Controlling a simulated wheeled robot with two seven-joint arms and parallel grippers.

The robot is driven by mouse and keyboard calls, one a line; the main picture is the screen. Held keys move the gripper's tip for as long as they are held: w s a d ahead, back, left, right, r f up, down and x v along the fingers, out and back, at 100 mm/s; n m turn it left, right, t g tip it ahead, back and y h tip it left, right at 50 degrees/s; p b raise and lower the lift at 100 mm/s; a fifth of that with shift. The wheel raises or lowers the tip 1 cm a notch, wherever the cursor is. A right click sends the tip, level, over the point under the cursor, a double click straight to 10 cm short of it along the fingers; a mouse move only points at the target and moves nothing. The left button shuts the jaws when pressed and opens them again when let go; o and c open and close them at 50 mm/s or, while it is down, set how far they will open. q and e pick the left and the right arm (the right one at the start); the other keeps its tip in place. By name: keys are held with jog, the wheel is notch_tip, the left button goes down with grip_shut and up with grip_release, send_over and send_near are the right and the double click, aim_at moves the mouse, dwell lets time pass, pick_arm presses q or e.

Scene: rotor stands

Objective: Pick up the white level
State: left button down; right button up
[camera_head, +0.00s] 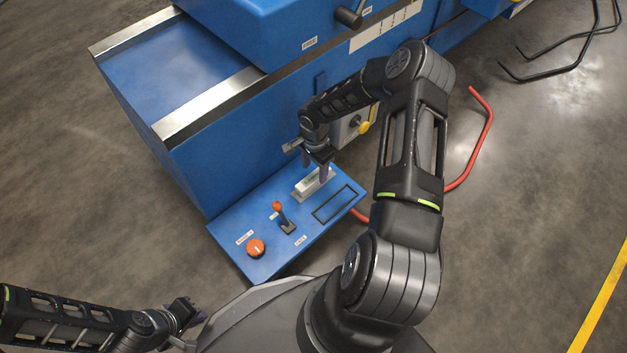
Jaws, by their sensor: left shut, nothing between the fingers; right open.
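The white level (307,186) is a small pale block on the blue control panel (262,212) of the machine. It lies beside a dark rectangular outline (335,204) on the panel. My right gripper (318,174) is open and points down at the level, with its fingers at or just above it. The fingers cover part of the level, and I cannot tell whether they touch it. My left gripper (190,318) is shut and empty, low at the lower left, away from the panel.
A red bent bar (487,130) stands at the right.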

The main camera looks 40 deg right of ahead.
aim_at(314, 177)
jog(key=f+b, duration=0.2)
jog(key=f, duration=0.3)
jog(key=shift+w+f+b, duration=0.1)
jog(key=shift+w+b, duration=0.1)
jog(key=shift+b, duration=0.15)
jog(key=shift+c, duration=0.4)
grip_shut()
dwell(0.4)
